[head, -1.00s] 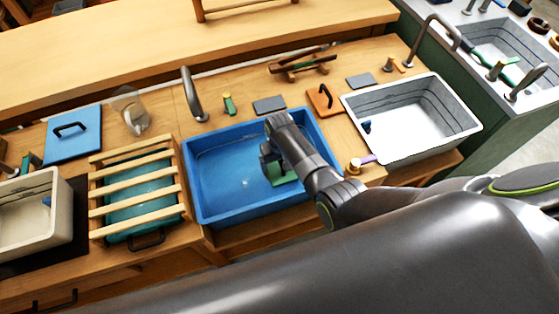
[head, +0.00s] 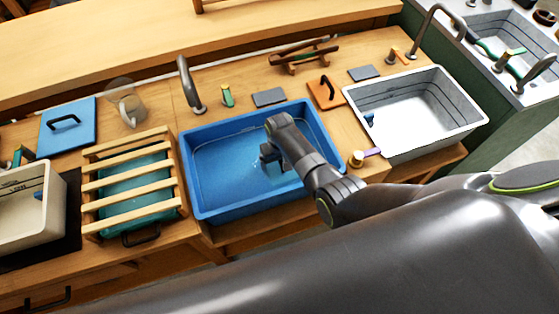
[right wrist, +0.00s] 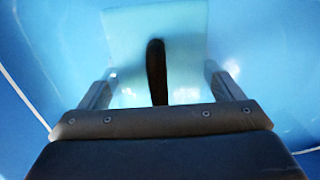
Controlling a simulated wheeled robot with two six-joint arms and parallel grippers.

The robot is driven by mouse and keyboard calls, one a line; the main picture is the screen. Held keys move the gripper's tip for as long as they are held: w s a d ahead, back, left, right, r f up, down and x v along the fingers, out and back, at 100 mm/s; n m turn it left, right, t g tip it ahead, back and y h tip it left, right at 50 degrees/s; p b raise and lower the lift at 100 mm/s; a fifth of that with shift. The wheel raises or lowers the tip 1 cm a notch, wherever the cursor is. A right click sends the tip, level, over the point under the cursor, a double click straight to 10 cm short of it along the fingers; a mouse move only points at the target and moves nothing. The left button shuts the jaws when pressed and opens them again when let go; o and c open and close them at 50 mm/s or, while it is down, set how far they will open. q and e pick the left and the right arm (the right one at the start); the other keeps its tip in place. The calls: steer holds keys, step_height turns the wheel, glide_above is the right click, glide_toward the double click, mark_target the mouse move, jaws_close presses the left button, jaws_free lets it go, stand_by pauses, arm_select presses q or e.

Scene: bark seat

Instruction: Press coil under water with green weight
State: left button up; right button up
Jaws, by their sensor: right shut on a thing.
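My right gripper (head: 270,156) reaches down into the blue basin (head: 205,207), which holds water. In the right wrist view its fingers (right wrist: 161,72) stand on either side of a dark upright handle (right wrist: 156,60), and it is shut on this handle. Below the handle is a pale, blue-tinted square plate (right wrist: 185,30), which I take to be the green weight seen through water. In the head view no green of the weight shows now. I cannot make out the coil in any view. My left gripper is not in view.
A slatted wooden rack over a teal tray (head: 130,188) stands left of the basin. A white sink (head: 415,110) stands to the right. A tap (head: 187,85), green-topped post (head: 227,96) and grey slab (head: 268,97) are behind. An orange board (head: 325,92) lies at the back right.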

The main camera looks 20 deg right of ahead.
steer(key=shift+f+b, duration=1.1)
steer(key=shift+f, duration=0.35)
steer(key=shift+r, duration=0.1)
steer(key=o, duration=1.2)
